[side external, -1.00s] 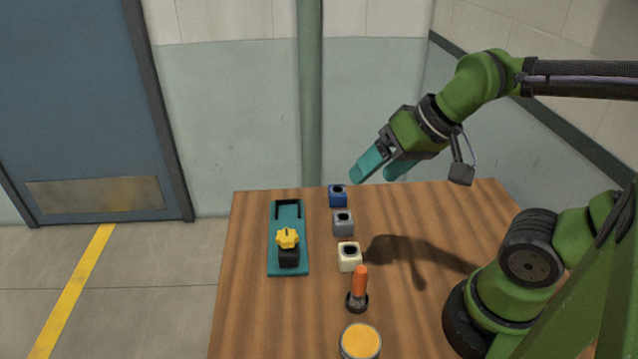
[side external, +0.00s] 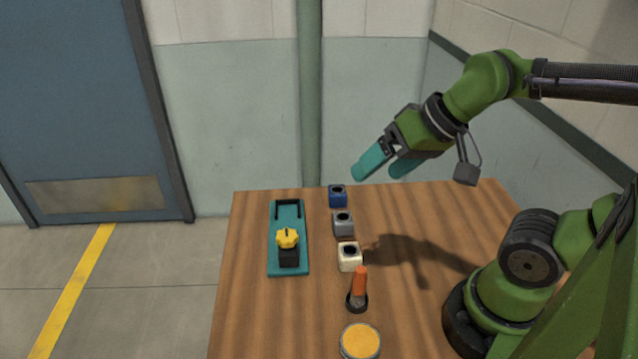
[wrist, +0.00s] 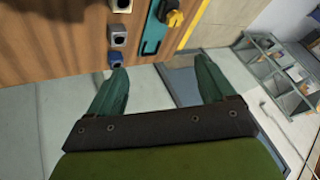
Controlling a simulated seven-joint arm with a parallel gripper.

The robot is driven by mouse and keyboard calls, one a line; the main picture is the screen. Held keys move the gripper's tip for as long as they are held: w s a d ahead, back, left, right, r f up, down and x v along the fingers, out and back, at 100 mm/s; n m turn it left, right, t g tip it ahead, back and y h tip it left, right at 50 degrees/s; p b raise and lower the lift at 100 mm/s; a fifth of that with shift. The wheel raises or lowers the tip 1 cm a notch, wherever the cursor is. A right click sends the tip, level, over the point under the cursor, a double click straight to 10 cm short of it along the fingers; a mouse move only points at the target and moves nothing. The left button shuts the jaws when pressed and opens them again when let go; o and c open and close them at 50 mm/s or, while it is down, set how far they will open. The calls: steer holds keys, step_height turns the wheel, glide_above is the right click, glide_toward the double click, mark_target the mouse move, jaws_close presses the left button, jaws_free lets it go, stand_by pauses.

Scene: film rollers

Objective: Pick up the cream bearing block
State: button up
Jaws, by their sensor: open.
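The cream bearing block (side external: 349,263) stands on the wooden table, with a dark round hole in its top. It is the nearest of three blocks in a row to the side camera, with a grey block (side external: 343,229) and a blue block (side external: 337,201) behind it. In the wrist view the cream block (wrist: 122,5) shows at the top edge, partly cut off. My gripper (side external: 382,166) is open and empty, with teal fingers. It is up in the air, well above the table and apart from the blocks. In the wrist view its fingers (wrist: 163,80) are spread wide.
A teal plate (side external: 273,264) with a yellow knob (side external: 288,238) on a black block lies left of the row. An orange-handled tool (side external: 359,281) stands upright close in front of the cream block. A tin with an orange-yellow top (side external: 360,341) is nearer.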

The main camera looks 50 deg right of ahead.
mark_target(350, 250)
steer(key=w+f+n+g, duration=0.1)
steer(key=f+n+g, duration=0.1)
steer(key=f+n, duration=0.2)
steer(key=w+f+n+g+h, duration=0.1)
steer(key=f+n, duration=0.3)
steer(key=f, duration=0.4)
steer(key=w+f+n+g+h, duration=0.1)
steer(key=w+f+n+g, duration=0.2)
steer(key=f+n, duration=0.2)
steer(key=shift+w+d+f+g, duration=0.1)
steer(key=shift+d+f+g, duration=0.05)
steer(key=shift+f+g, duration=0.3)
steer(key=shift+a+f, duration=0.2)
steer(key=shift+f, duration=2.55)
steer(key=shift+c, duration=0.3)
